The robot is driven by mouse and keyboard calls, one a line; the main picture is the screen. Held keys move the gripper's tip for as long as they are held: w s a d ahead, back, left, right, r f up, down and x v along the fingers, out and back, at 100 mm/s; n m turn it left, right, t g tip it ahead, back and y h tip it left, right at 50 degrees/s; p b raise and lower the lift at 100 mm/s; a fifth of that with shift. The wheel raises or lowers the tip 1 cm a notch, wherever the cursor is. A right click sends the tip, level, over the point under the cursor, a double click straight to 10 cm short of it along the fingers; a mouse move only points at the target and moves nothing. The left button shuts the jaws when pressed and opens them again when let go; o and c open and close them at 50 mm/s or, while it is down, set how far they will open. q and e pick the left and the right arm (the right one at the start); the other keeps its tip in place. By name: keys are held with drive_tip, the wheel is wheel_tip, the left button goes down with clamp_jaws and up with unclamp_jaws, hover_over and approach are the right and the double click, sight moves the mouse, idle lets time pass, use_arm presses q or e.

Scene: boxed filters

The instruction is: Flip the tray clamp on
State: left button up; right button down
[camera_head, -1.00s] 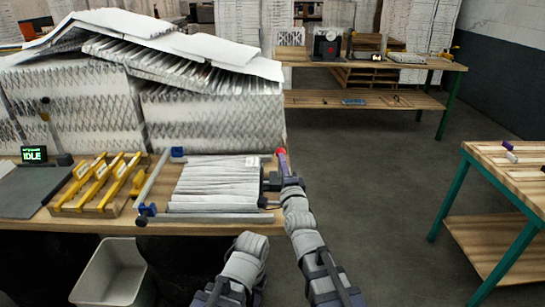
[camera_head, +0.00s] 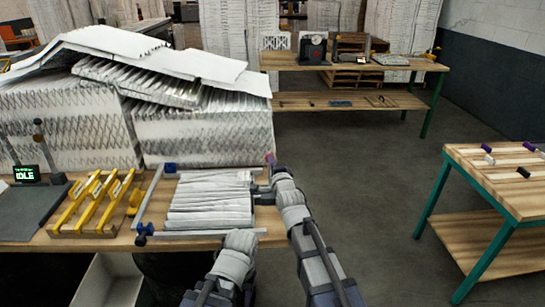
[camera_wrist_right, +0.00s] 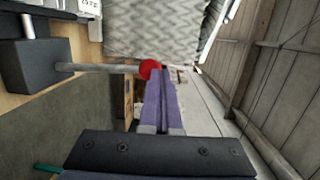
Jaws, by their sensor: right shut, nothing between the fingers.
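The tray (camera_head: 150,205) lies on the left bench with a pleated white filter (camera_head: 212,200) in it. The tray clamp is at the tray's right side, partly covered by my right arm. In the right wrist view it is a dark block (camera_wrist_right: 45,75) with a grey rod (camera_wrist_right: 100,68) ending in a red knob (camera_wrist_right: 149,69). My right gripper (camera_head: 272,166) is at the clamp's knob. Its purple fingers (camera_wrist_right: 162,76) are shut and empty, their tips beside the knob; contact cannot be told. My left arm is low in front of the bench; its fingers do not show.
A yellow rack (camera_head: 95,203) and a display reading IDLE (camera_head: 27,174) stand left of the tray. Tall filter stacks (camera_head: 205,135) rise behind it. A side table (camera_head: 500,175) stands at right, a back bench (camera_head: 350,62) beyond. The floor between is clear.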

drive_tip(key=w+g+p, duration=0.2)
drive_tip(key=p, duration=0.1)
drive_tip(key=w+g+p, duration=0.1)
drive_tip(key=shift+w+d+r, duration=0.15)
drive_tip(key=shift+w+r, duration=0.1)
drive_tip(key=shift+r, duration=0.05)
drive_tip(key=shift+w+f+g+p, duration=0.1)
drive_tip(key=shift+w+g+p, duration=0.2)
drive_tip(key=shift+p, duration=0.25)
drive_tip(key=shift+w+f+m+h, duration=0.2)
drive_tip(key=shift+w+m+h, duration=0.05)
drive_tip(key=shift+m+h, duration=0.05)
drive_tip(key=shift+w+f, duration=0.2)
drive_tip(key=shift+w, duration=0.15)
use_arm(q)
wheel_tip(320, 180, up, 7)
drive_tip(key=shift+f, duration=0.15)
use_arm(e)
drive_tip(key=shift+w, duration=0.1)
use_arm(q)
drive_tip(key=shift+s, duration=0.2)
use_arm(e)
drive_tip(key=shift+w+r, duration=0.1)
drive_tip(key=shift+r, duration=0.05)
drive_tip(key=shift+r, duration=0.1)
